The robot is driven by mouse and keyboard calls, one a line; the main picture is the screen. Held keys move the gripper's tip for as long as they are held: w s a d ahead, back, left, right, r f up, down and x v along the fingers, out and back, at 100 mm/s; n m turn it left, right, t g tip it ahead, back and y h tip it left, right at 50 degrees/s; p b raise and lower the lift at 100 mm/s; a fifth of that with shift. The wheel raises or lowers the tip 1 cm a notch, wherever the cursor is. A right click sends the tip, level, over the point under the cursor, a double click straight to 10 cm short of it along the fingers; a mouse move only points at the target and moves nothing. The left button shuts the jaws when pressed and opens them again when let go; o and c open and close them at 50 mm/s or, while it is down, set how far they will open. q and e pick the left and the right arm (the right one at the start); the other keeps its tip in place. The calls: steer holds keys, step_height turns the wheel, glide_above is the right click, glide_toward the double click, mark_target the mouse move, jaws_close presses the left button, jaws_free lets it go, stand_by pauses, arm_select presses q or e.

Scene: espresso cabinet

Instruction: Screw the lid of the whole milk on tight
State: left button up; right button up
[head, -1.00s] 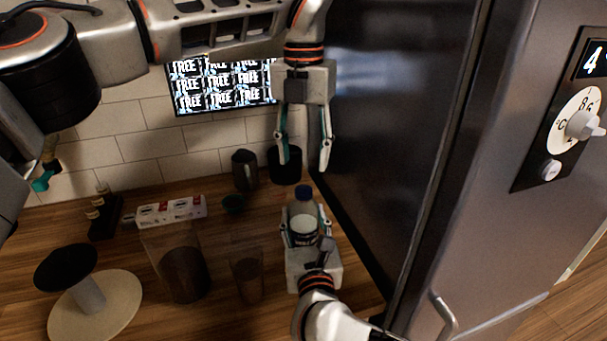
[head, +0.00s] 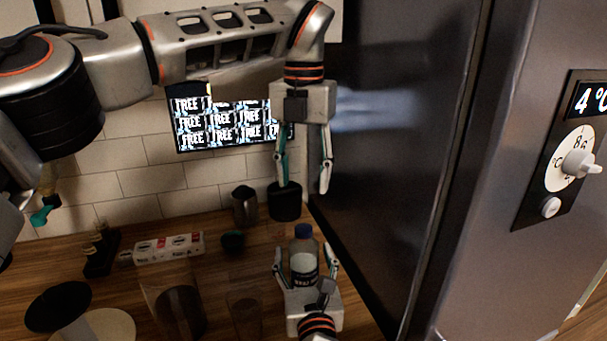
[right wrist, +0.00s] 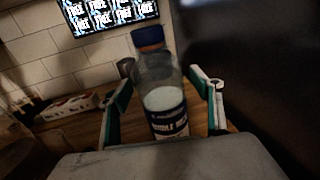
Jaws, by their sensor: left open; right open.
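The whole milk bottle (head: 304,265) stands upright on the wooden counter beside the dark fridge side. It is clear with white milk, a dark label and a blue lid (head: 303,231) on top. My right gripper (head: 305,263) is open, low around the bottle, one finger on each side. In the right wrist view the bottle (right wrist: 164,98) stands between the open fingers, with gaps beside it, and its blue lid (right wrist: 148,37) sits on the neck. My left gripper (head: 302,188) is open and empty, pointing down above the bottle. Whether the lid is tight cannot be seen.
The fridge (head: 400,130) walls off the right side. A black cup (head: 285,203) and a dark pitcher (head: 244,206) stand behind the bottle. A carton (head: 169,248), clear containers (head: 178,308) and a round stand (head: 58,306) are on the left.

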steer(key=shift+s, duration=0.15)
steer(key=s+d, duration=0.1)
steer(key=s, duration=1)
steer(key=shift+s+d, duration=0.2)
steer(key=shift+s, duration=0.15)
